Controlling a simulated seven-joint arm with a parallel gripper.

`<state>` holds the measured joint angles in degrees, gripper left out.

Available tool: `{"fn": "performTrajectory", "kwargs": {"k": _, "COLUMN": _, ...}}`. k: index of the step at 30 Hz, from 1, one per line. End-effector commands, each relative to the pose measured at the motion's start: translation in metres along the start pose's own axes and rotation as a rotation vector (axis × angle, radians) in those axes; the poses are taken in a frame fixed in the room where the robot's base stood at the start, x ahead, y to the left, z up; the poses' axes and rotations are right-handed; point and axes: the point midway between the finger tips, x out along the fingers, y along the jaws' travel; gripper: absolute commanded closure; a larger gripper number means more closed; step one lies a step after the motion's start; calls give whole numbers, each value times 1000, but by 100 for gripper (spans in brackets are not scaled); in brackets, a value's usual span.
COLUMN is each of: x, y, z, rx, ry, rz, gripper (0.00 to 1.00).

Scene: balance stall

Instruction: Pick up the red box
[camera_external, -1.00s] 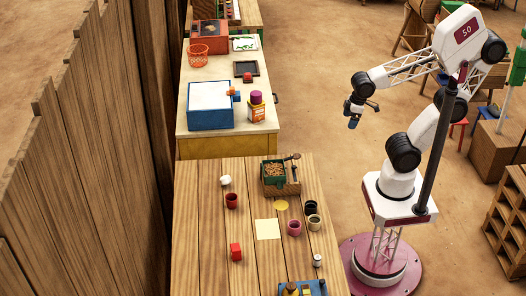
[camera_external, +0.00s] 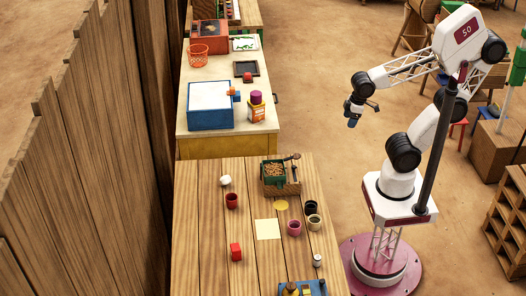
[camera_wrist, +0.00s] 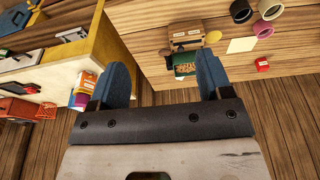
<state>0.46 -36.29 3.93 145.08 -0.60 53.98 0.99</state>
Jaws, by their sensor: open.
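The red box (camera_external: 236,252), a small bright red block, stands on the near plank table, left of and nearer than a cream square.
A dark red cup (camera_external: 232,201) stands behind the box. A pink mug (camera_external: 294,228), dark cup (camera_external: 310,207) and cream square (camera_external: 268,229) lie to its right. A green-sided crate (camera_external: 274,174) is at the back. A blue tray (camera_external: 303,288) is at the front edge. Bare planks surround the box.

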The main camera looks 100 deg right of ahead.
Motion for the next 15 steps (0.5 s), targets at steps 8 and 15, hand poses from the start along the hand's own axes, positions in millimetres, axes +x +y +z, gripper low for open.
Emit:
{"fn": "performTrajectory", "kwargs": {"k": 8, "x": 0, "y": -2, "z": -5, "rx": 9, "ry": -7, "rz": -9, "gripper": 28}}
{"fn": "performTrajectory", "kwargs": {"k": 15, "x": 2, "y": -16, "z": -32, "rx": 68, "ry": -45, "rz": -61, "gripper": 28}}
